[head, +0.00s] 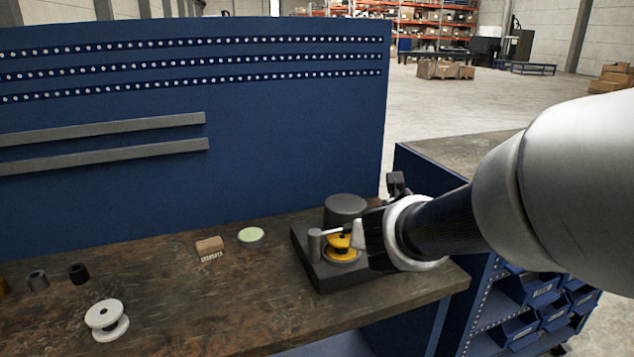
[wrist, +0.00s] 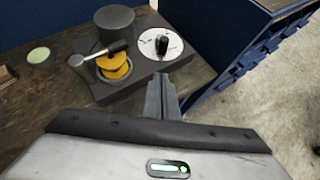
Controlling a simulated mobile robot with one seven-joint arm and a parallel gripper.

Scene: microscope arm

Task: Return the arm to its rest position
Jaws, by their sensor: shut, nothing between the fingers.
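My gripper (wrist: 161,80) is shut and empty in the wrist view. Its fingertips are just in front of the near right part of a dark device base (wrist: 110,93), apart from the small arm. In the head view my gripper (head: 360,236) covers the base's right side. The small arm (wrist: 95,54), with a pale round end and a dark tip, lies over a yellow spool (wrist: 115,66). It also shows in the head view (head: 328,232) above the yellow spool (head: 340,248). A dark cylinder (wrist: 114,22) stands behind. A white dial with a black knob (wrist: 161,44) is at right.
The device stands near the right end of the brown workbench (head: 190,300). A white spool (head: 106,320), a wooden block (head: 209,246), a green disc (head: 251,235) and dark small cylinders (head: 78,272) are to its left. A blue panel (head: 200,180) rises behind; a blue cabinet (head: 450,165) is at right.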

